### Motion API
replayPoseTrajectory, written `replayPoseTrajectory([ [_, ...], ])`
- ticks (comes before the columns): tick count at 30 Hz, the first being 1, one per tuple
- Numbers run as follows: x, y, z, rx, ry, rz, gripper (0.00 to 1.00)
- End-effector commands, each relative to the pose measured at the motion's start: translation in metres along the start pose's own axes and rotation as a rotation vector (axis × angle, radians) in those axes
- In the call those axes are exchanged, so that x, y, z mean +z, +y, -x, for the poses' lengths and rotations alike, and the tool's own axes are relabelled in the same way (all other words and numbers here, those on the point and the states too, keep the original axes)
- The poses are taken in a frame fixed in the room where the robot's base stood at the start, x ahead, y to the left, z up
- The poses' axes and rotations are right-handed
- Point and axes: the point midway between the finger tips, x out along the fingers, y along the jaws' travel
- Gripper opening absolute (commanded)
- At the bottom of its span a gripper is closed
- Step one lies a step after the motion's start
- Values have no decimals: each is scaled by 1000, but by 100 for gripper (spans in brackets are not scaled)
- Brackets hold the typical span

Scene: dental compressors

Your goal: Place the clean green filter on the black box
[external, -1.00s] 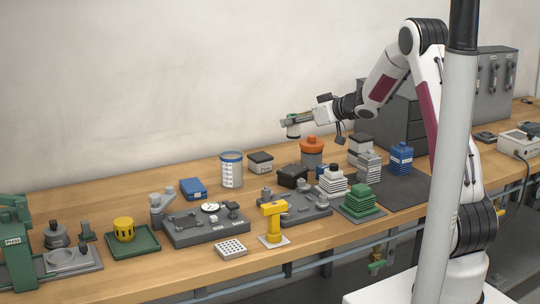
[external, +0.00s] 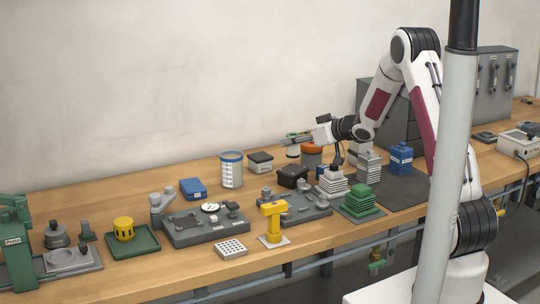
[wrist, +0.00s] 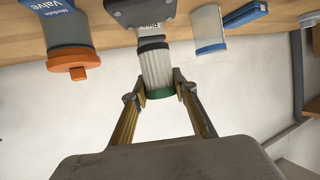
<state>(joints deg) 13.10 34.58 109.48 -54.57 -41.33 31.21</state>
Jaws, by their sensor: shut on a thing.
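The filter is a pale ribbed cylinder with a green band at one end and a dark band at the other. My gripper (wrist: 160,97) is shut on the filter (wrist: 157,69) at its green end in the wrist view. In the external view my gripper (external: 292,141) holds the filter (external: 292,152) upright in the air, beside the orange-lidded jar. The black box (external: 293,175) stands on the bench, lower in the picture than the filter. A dark labelled box (wrist: 140,12) lies beyond the filter in the wrist view; I cannot tell if it is the same box.
The orange-lidded jar (external: 311,158) stands close to the right of the filter. A grey box (external: 260,162) and a white jar with blue bands (external: 231,170) stand to the left. A white stacked piece (external: 332,182) and a green stacked piece (external: 361,200) stand nearer the front edge.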

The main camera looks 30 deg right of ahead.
Motion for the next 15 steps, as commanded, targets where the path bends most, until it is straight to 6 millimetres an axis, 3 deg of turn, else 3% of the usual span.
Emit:
replayPoseTrajectory([
  [15,9,0,-4,0,-1,0,9],
])
